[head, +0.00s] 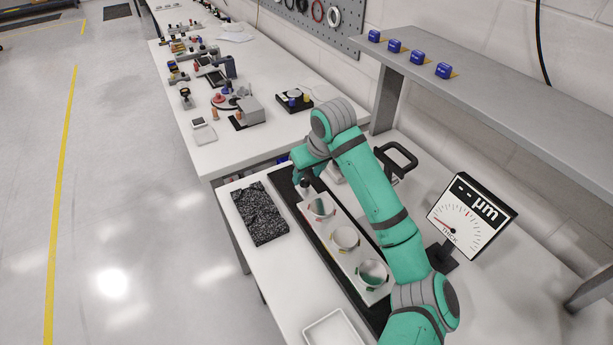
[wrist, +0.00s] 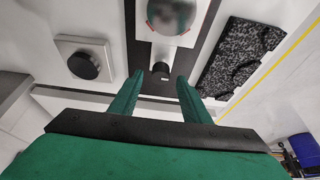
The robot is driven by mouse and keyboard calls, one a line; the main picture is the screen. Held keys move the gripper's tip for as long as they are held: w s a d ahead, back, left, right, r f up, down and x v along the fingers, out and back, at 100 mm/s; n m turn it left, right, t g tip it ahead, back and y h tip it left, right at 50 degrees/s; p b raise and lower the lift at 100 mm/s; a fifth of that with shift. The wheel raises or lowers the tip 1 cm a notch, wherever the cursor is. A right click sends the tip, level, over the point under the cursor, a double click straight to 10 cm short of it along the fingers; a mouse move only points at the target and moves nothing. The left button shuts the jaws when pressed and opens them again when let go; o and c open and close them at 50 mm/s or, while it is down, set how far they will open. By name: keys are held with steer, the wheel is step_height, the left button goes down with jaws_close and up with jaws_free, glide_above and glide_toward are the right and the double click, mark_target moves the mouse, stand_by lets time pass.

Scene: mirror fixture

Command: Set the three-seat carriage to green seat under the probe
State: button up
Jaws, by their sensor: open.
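The white three-seat carriage (head: 333,227) lies on a long black rail (head: 348,289), with three round, shiny seats in a row. The far seat (head: 319,208), middle seat (head: 345,239) and near seat (head: 373,273) hold mirror-like discs; I cannot tell the seat colours surely. My gripper (head: 304,186) is over the far end of the carriage. In the wrist view my gripper (wrist: 160,78) is open, its fingers on either side of a small dark knob (wrist: 161,70) at the carriage end, with nothing clearly gripped. I cannot make out the probe tip; my arm hides part of the area.
A black looped bracket (head: 397,160) stands behind my arm. A dial display (head: 470,215) stands at right. A speckled dark block (head: 260,213) lies left of the rail, a white tray (head: 335,331) in front. The wrist view shows a black knob on a grey plate (wrist: 84,62).

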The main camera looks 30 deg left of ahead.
steer(key=shift+x, duration=1.25)
steer(key=shift+c, duration=0.6)
jaws_close()
steer(key=w+a, duration=0.2)
steer(key=a, duration=0.1)
steer(key=w+a, duration=0.1)
steer(key=a, duration=0.2)
steer(key=w+a, duration=0.2)
steer(key=a, duration=0.2)
steer(key=shift+w+r, duration=0.15)
steer(key=shift+w, duration=0.2)
steer(key=shift+o, duration=0.6)
jaws_free()
